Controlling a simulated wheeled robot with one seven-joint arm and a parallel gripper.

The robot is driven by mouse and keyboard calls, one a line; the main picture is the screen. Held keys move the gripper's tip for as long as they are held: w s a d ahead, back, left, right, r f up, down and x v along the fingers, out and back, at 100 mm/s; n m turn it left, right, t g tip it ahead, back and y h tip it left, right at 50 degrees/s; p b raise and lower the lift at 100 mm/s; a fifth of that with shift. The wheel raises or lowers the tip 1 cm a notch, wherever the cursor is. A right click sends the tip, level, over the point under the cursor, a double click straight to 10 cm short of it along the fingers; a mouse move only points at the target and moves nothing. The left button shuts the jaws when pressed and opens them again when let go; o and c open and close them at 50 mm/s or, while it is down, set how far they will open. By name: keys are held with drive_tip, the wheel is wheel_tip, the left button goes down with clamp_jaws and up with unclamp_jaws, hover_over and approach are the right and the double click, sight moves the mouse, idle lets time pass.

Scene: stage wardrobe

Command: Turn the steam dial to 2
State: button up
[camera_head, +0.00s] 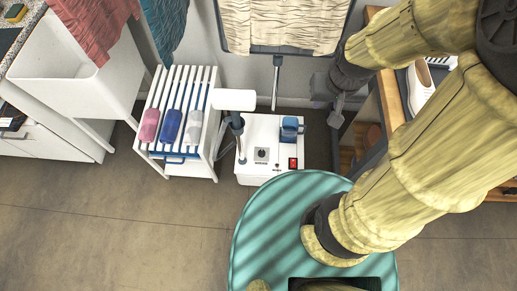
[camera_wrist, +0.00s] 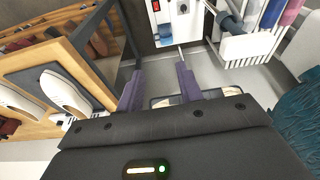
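The steam dial (camera_head: 261,154) is a small dark knob on top of the white steamer box (camera_head: 249,169) on the floor. It also shows near the top edge of the wrist view (camera_wrist: 183,7). Its pointer and numbers are too small to read. My gripper (camera_head: 330,92) is in the air to the upper right of the box in the head view. In the wrist view its two purple fingers (camera_wrist: 159,88) stand apart with nothing held between them. The dial lies beyond the fingertips, apart from them.
On the box are a red switch (camera_head: 293,163), a blue tank (camera_head: 290,130) and a steamer handle with a white head (camera_head: 234,100). A white rack with brushes (camera_head: 194,118) stands to the left. A wooden shelf with shoes (camera_head: 391,100) is at right. Open floor (camera_head: 130,225) lies in front.

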drive_tip(key=shift+o, duration=0.4)
drive_tip(key=shift+s, duration=0.1)
drive_tip(key=o, duration=0.4)
drive_tip(key=shift+f, duration=0.15)
drive_tip(key=w+a+f+n+b, duration=0.2)
drive_tip(key=w+f+n+b, duration=0.1)
drive_tip(key=f+b, duration=0.3)
drive_tip(key=w+a+f+n+g+b, duration=0.1)
drive_tip(key=w+f+b, duration=0.3)
drive_tip(key=f, duration=0.6)
drive_tip(key=w+a+f+n+b, duration=0.2)
drive_tip(key=w+f+n+b, duration=0.1)
drive_tip(key=f+b, duration=0.4)
drive_tip(key=shift+w+a+f+n+g+b, duration=0.15)
drive_tip(key=shift+w+a+f+n+b, duration=0.05)
drive_tip(key=shift+f+n, duration=0.2)
drive_tip(key=shift+w+a+f+n+g+b, duration=0.2)
drive_tip(key=shift+f+n, duration=0.1)
drive_tip(key=shift+n, duration=0.1)
drive_tip(key=n+b, duration=0.9)
drive_tip(key=b, duration=0.9)
hover_over(262, 152)
wheel_tip(262, 152, down, 32)
drive_tip(key=r, duration=0.1)
drive_tip(key=shift+w+f+g, duration=0.1)
drive_tip(key=shift+g, duration=0.35)
wheel_tip(262, 152, down, 18)
drive_tip(key=b, duration=0.5)
drive_tip(key=shift+r+b, duration=0.25)
drive_tip(key=shift+b, duration=0.15)
